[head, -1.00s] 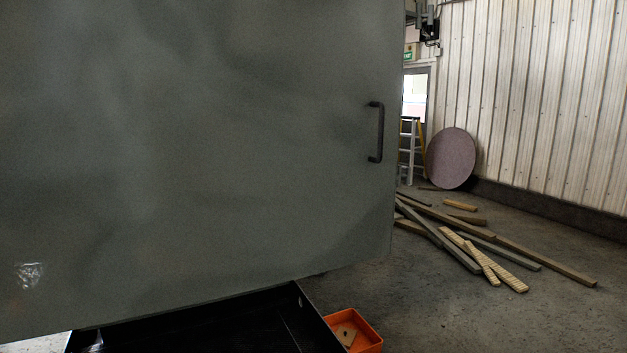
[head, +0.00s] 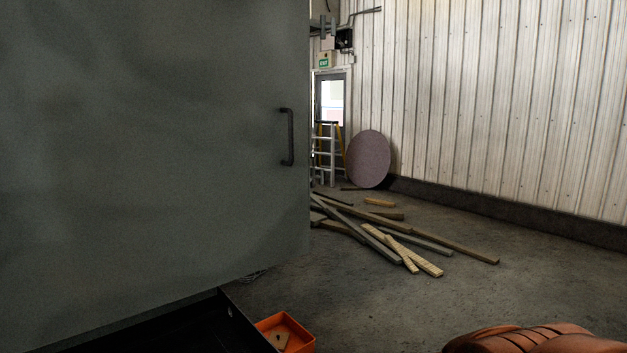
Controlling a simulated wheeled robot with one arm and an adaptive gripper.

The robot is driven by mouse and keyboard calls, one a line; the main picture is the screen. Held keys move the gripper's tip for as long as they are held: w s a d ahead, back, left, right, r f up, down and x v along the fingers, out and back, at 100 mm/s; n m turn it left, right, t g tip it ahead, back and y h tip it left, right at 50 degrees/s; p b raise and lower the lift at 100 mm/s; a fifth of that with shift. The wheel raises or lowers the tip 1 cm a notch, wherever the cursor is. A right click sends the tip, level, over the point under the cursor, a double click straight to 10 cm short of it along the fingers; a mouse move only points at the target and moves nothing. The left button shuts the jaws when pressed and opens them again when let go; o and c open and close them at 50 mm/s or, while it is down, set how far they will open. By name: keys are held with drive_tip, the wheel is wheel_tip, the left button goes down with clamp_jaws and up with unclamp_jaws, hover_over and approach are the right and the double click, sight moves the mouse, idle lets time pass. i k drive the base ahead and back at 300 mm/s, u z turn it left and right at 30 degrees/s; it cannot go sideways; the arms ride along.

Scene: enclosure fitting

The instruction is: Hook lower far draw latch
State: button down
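A large grey panel (head: 150,150) fills the left half of the head view, with a dark vertical bar handle (head: 288,137) near its right edge. No draw latch can be made out on the face I see. My gripper is not in view.
A black tray (head: 205,318) lies below the panel, with an orange bin (head: 302,338) holding a small piece beside it. Loose timber (head: 400,240) lies on the floor, before a round disc (head: 368,160) and a stepladder (head: 328,155). An orange-brown object (head: 525,340) shows at lower right.

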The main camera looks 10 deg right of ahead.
sight(312, 176)
drive_tip(key=u, duration=0.2)
drive_tip(key=i, duration=0.95)
drive_tip(key=u, duration=0.35)
